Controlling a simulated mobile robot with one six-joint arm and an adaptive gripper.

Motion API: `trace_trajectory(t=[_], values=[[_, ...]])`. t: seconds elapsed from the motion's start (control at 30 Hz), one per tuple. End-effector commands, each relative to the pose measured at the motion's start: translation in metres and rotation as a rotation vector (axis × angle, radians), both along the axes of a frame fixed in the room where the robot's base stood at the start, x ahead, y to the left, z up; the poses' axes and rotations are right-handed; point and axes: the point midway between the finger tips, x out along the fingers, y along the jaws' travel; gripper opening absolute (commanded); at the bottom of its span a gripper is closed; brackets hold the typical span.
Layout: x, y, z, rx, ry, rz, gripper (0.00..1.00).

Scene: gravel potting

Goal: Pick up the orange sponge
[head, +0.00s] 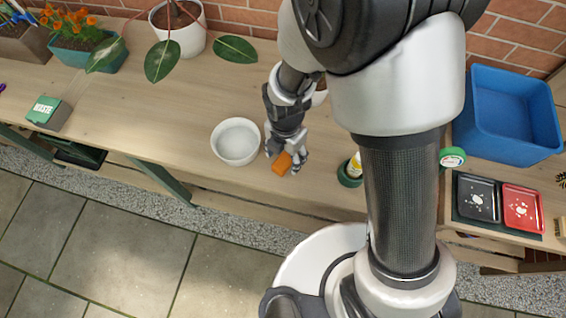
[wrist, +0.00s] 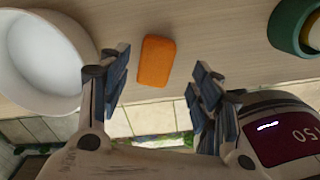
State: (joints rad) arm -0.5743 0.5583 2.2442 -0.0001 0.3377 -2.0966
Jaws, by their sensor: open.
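The orange sponge (head: 282,164) lies on the wooden bench near its front edge, just right of a white bowl. In the wrist view the sponge (wrist: 156,61) is a small rounded block, seen whole between my fingers and a little beyond them. My gripper (head: 287,156) is at the sponge in the head view, where it hides part of it. In the wrist view my gripper (wrist: 161,88) is open, with a blue-padded finger on each side and a gap to the sponge on both sides.
The white bowl (head: 236,142) stands close left of my gripper; it also shows in the wrist view (wrist: 78,98). A green round holder (head: 349,178) with a bottle stands to the right. A potted plant (head: 180,42) is behind.

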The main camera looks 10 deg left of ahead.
Motion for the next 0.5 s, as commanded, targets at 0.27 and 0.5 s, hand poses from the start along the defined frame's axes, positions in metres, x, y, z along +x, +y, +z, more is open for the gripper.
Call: trace_trajectory(t=[0.27,0.5], values=[[0.002,0.004,-0.044,-0.002,0.003,0.0,0.58],[0.003,0.004,-0.045,0.0,0.001,0.0,0.58]])
